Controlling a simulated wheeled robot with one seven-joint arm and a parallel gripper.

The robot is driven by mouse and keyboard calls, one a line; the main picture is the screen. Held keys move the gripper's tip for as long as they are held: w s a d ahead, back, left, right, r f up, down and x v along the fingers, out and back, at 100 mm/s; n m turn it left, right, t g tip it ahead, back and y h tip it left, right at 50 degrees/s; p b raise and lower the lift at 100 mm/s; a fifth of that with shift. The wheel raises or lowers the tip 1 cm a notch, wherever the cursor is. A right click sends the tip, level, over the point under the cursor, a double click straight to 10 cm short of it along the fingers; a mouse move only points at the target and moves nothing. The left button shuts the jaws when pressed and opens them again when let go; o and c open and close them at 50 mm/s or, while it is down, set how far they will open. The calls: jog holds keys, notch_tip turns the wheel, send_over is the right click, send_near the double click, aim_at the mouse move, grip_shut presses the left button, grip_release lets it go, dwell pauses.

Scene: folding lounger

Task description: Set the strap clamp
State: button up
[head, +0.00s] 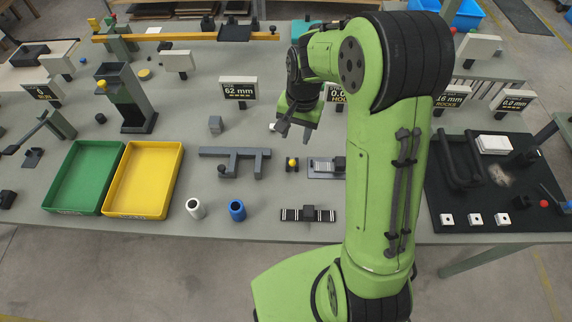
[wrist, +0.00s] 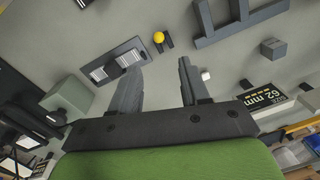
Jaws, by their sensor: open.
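A dark strip with white bands and a dark block at its middle (head: 308,214) lies near the table's front edge in the head view. It looks like the strap clamp, but I cannot be sure. A grey plate with a striped scale and a dark slider block (head: 327,167) lies behind it; the plate also shows in the wrist view (wrist: 115,62). A small dark base with a yellow knob (head: 292,163) sits left of the plate and shows in the wrist view (wrist: 158,38). My gripper (head: 294,131) is open and empty above the table, behind these pieces; its fingers show in the wrist view (wrist: 157,75).
A grey forked bracket (head: 234,155) and a small grey block (head: 216,124) stand left of my gripper. White and blue cylinders (head: 236,210) stand near the front edge. Green and yellow trays (head: 143,180) are at left. A sign reading 62 mm (head: 239,91) stands behind; a black mat (head: 437,205) is at right.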

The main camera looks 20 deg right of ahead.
aim_at(292, 161)
jog(key=f, duration=1)
jog(key=f+b, duration=0.1)
jog(key=f, duration=0.4)
jog(key=shift+w+a, duration=0.25)
jog(key=shift+a, duration=0.1)
jog(key=shift+c, duration=0.3)
grip_shut()
